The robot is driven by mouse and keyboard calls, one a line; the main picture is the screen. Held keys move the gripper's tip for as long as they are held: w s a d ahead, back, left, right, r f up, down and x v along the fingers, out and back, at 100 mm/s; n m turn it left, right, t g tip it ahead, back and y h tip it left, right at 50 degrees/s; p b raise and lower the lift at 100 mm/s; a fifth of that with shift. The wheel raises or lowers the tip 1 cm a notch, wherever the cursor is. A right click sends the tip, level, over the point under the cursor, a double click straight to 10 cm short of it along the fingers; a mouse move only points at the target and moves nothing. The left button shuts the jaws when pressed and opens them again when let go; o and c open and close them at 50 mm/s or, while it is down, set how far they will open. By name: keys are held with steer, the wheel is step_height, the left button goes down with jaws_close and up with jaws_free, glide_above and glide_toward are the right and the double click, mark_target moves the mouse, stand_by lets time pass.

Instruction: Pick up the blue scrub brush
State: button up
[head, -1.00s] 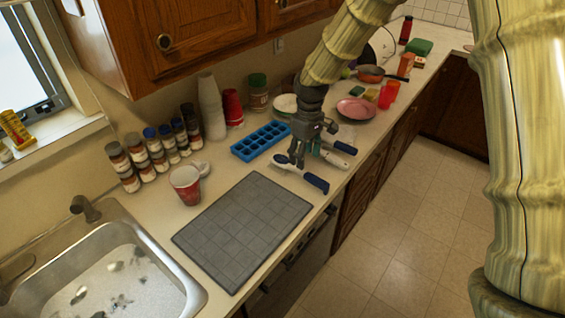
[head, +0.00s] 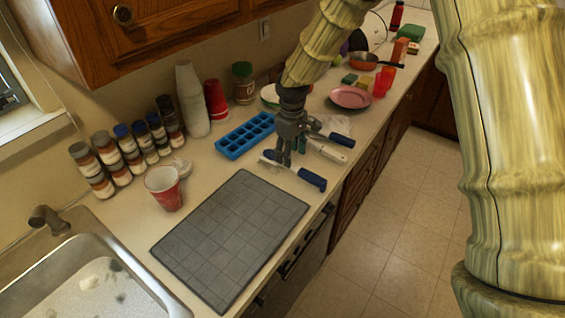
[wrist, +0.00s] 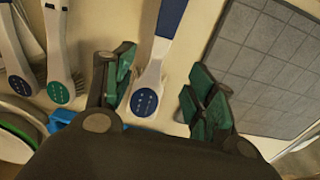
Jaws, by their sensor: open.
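A scrub brush with a blue handle (head: 312,179) and a white neck lies on the counter beyond the grey mat. My gripper (head: 284,160) is open, pointing down over its head end. In the wrist view, the open fingers (wrist: 160,82) are on either side of this brush's white neck (wrist: 151,77), with nothing gripped. Its round head end has a blue disc. A white brush with a teal disc (wrist: 62,92) lies to the left in the wrist view, outside the fingers. Another brush with a blue disc (wrist: 18,84) lies farther left.
A grey gridded mat (head: 232,238) lies close beside the brush. A blue ice tray (head: 245,136) is behind my gripper. A red cup (head: 164,189), several spice jars (head: 132,150) and the sink (head: 85,285) are to the left. A pink plate (head: 350,97) is farther back.

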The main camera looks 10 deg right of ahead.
mark_target(292, 168)
steer(key=shift+w+f, duration=0.1)
steer(key=shift+f, duration=0.4)
steer(key=shift+d+f+p, duration=0.1)
steer(key=shift+f+p, duration=0.35)
steer(key=shift+f, duration=0.15)
steer(key=shift+d+f+p, duration=0.2)
steer(key=shift+f+p, duration=1)
steer(key=shift+f, duration=1.25)
steer(key=shift+c, duration=0.5)
steer(key=c, duration=1)
